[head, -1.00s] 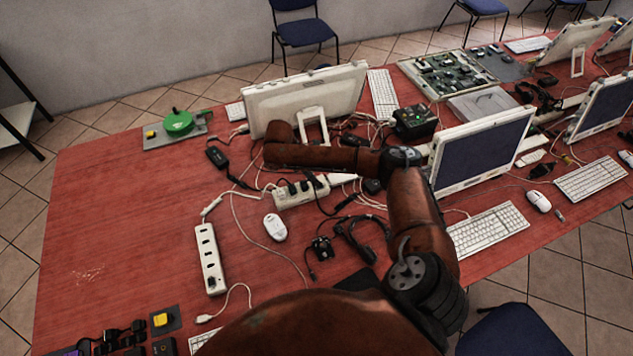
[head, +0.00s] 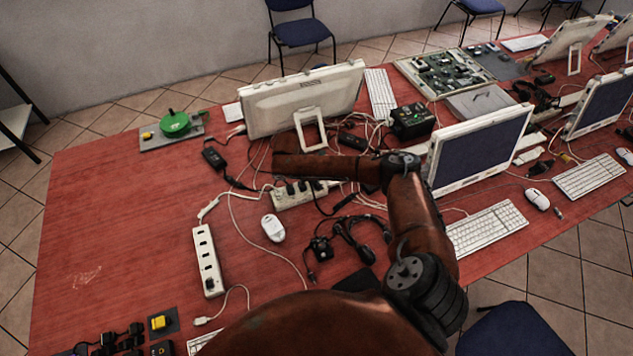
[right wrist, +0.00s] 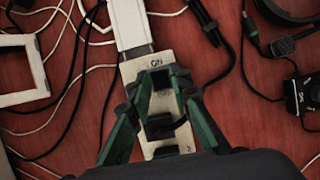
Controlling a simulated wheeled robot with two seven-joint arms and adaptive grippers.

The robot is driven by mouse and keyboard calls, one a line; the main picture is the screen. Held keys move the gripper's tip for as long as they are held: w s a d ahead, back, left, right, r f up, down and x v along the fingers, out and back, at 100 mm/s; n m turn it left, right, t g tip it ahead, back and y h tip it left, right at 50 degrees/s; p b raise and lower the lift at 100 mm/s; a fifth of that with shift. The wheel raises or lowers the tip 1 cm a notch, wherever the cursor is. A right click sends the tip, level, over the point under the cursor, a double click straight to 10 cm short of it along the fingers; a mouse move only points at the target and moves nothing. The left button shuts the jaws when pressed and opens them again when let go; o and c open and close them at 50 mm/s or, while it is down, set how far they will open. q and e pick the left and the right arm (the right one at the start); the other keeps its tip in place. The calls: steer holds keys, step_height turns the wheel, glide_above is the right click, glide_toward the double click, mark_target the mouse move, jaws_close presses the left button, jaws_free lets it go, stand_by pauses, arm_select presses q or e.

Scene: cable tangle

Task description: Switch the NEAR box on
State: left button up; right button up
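No label reading NEAR is legible. A white power strip (head: 290,198) with black plugs lies under my right forearm in the head view. In the right wrist view a white strip (right wrist: 165,150) carries letters that look like ON and a black rocker-like part. My right gripper (right wrist: 161,80) is over this strip, its dark green fingers converging on it. The gap at the tips is unclear, and so is contact. A second white power strip (head: 207,262) lies nearer, to the left. My left gripper is not in view.
A monitor (head: 303,98) with a loop stand is just beyond my right forearm. A black box (head: 412,121), a white mouse (head: 273,228), a headset (head: 362,240) and loose cables surround the area. A yellow button (head: 160,322) sits at the front left. The left table is mostly clear.

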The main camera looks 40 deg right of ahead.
jaws_close()
steer(key=shift+s+r+p, duration=0.1)
steer(key=shift+r+p, duration=0.05)
steer(key=shift+p, duration=0.4)
steer(key=y+p, duration=0.1)
steer(key=p, duration=0.1)
steer(key=y+p, duration=0.1)
steer(key=p, duration=0.1)
steer(key=shift+s+d+r+t+y, duration=0.1)
steer(key=shift+s+d+t+y, duration=0.05)
steer(key=shift+d+t+y, duration=0.25)
steer(key=shift+f+y+p, duration=0.2)
steer(key=shift+y+p, duration=0.3)
steer(key=shift+p, duration=0.1)
steer(key=shift+o, duration=2.2)
jaws_free()
steer(key=shift+r, duration=0.1)
